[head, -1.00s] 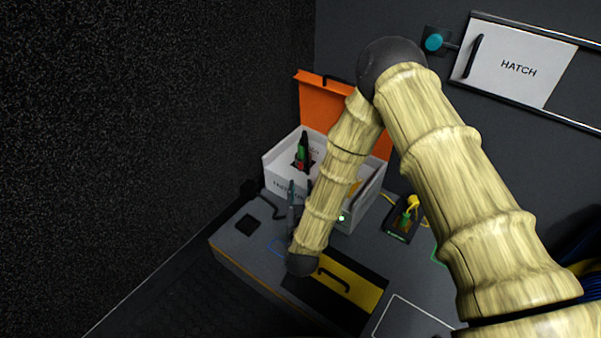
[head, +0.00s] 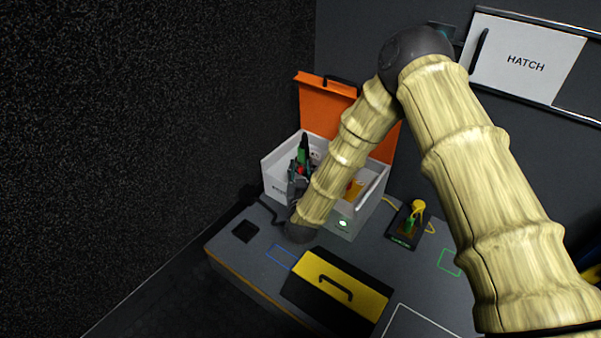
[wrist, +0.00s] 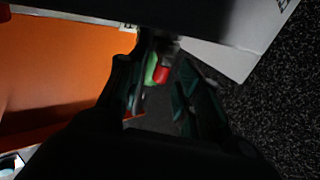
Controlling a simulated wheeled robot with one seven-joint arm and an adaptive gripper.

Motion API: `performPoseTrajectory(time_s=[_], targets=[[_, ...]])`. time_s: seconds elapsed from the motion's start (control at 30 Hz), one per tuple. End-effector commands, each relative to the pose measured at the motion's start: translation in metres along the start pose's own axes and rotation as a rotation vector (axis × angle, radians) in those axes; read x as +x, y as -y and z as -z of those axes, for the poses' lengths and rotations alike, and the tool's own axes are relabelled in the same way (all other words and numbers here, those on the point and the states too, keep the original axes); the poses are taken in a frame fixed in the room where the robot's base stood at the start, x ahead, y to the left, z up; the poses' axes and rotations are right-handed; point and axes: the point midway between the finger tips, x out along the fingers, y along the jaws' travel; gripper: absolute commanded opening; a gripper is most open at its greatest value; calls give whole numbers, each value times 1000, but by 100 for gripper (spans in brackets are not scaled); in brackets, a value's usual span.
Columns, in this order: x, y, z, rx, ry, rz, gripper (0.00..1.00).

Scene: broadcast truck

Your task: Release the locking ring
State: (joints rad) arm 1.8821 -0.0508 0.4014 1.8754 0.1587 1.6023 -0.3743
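A green and black upright part (head: 303,148) with a red part (head: 300,169) at its base stands in the white open box (head: 274,183). In the wrist view the green part (wrist: 152,69) and red part (wrist: 161,74) show just beyond my fingertips. The red part may be the locking ring; I cannot tell for sure. I cannot see whether a finger touches anything.
The box has a raised orange lid (head: 325,105) behind it. A yellow and black case (head: 335,285) lies in front on the grey bench (head: 238,255). A small black unit with a yellow plug (head: 417,208) stands to the right. A dark wall is at left.

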Motion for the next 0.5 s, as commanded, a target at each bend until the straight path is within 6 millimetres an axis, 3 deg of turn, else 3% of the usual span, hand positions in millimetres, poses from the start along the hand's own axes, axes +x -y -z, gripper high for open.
performPoseTrajectory(time_s=[0.17, 0.33, 0.5], targets=[[0, 0, 0, 0, 0, 0, 33], [0, 0, 0, 0, 0, 0, 2], [0, 0, 0, 0, 0, 2, 0]])
